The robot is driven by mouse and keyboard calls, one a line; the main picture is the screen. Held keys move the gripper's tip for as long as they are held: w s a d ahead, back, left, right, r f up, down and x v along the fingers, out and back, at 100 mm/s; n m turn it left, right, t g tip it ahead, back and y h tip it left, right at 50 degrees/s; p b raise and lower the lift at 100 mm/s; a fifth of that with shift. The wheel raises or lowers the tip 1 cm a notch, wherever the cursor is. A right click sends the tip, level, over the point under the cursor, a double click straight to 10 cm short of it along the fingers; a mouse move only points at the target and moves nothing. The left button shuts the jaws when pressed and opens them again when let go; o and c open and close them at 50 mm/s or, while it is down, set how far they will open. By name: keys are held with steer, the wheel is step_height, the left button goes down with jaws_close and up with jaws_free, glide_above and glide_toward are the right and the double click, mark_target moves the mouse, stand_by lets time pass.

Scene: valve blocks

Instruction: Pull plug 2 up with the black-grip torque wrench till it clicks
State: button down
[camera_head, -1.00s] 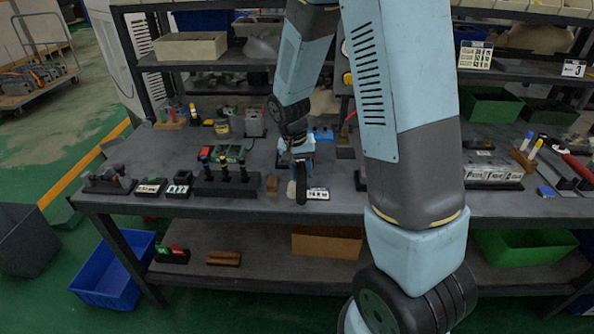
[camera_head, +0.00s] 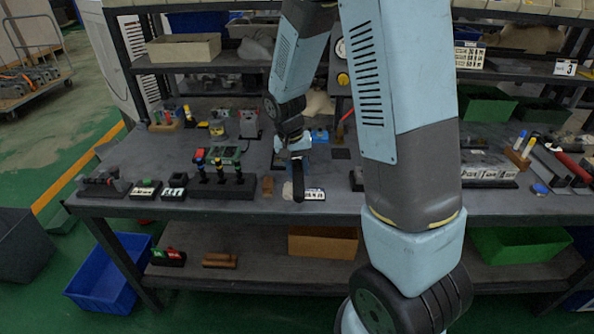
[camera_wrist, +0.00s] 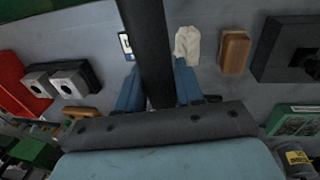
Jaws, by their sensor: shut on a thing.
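My gripper (camera_head: 293,150) is above the middle of the bench, shut on the black grip of a tool, the torque wrench (camera_head: 298,182). The grip points down in the head view; in the wrist view the black bar (camera_wrist: 150,45) runs between my blue fingers (camera_wrist: 155,90). The wrench's working end is not visible. Smaller blocks (camera_head: 145,190) (camera_head: 174,187) with pale tops are farther left. Which piece is plug 2 cannot be read.
A brown block (camera_head: 267,186) stands between the black block and the wrench. A white cloth (camera_wrist: 187,45) and a label card (camera_head: 315,194) lie near the wrench. A green board (camera_head: 227,155) lies behind. The bench front is partly clear; my arm hides its centre right.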

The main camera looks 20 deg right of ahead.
steer(key=shift+r, duration=3.3)
